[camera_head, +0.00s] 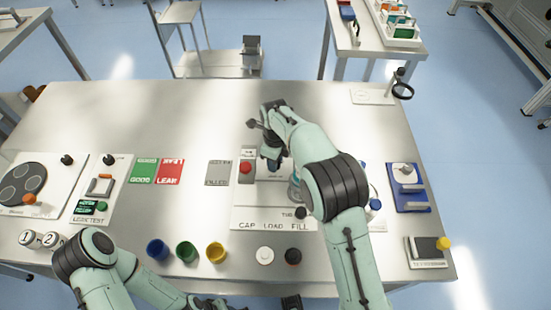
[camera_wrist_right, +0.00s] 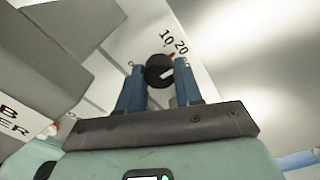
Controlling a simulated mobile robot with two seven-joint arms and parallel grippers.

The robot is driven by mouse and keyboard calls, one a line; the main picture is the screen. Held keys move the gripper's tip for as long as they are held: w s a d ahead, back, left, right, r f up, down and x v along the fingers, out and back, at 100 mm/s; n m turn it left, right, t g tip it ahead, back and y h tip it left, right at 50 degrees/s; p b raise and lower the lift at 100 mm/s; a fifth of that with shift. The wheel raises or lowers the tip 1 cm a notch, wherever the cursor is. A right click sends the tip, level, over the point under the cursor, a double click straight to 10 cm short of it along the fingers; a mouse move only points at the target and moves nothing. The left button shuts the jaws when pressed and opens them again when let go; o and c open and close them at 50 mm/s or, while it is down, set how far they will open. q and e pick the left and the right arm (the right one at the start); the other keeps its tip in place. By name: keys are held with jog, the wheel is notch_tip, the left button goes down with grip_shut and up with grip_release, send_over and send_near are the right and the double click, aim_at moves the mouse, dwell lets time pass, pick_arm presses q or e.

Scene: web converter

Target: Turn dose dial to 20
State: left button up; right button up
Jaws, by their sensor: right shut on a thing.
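The dose dial (camera_wrist_right: 160,70) is a small black round knob with a white mark, seen in the right wrist view. The printed numbers 10 and 20 (camera_wrist_right: 181,47) stand beyond it, with a small red mark at its edge near the 20. I cannot tell exactly which number the dial points to. My right gripper (camera_wrist_right: 159,78) has its two blue fingers on either side of the dial, shut on it. In the head view the right gripper (camera_head: 273,163) is low over the middle station, and my arm hides the dial. My left arm is at the bottom left, its gripper (camera_head: 212,303) cut off by the frame edge.
The CAP LOAD FILL panel (camera_head: 272,225) lies in front of my right gripper. Blue, green and yellow cups (camera_head: 187,252) stand near the front edge. A red button (camera_head: 246,168) is close left of the gripper. A magnifier (camera_head: 402,90) stands back right. The table's back left is clear.

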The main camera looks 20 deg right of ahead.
dwell(0.3)
jog(key=o, duration=1)
jog(key=shift+o, duration=0.2)
pick_arm(q)
jog(key=shift+w+r+p, duration=0.3)
jog(key=shift+r+p, duration=0.2)
jog(key=shift+r, duration=0.1)
jog(key=shift+w+r+p, duration=0.3)
jog(key=shift+r+p, duration=0.2)
jog(key=shift+r, duration=0.05)
pick_arm(e)
notch_tip(320, 180, up, 14)
jog(key=shift+f, duration=0.25)
pick_arm(q)
jog(key=shift+s, duration=0.1)
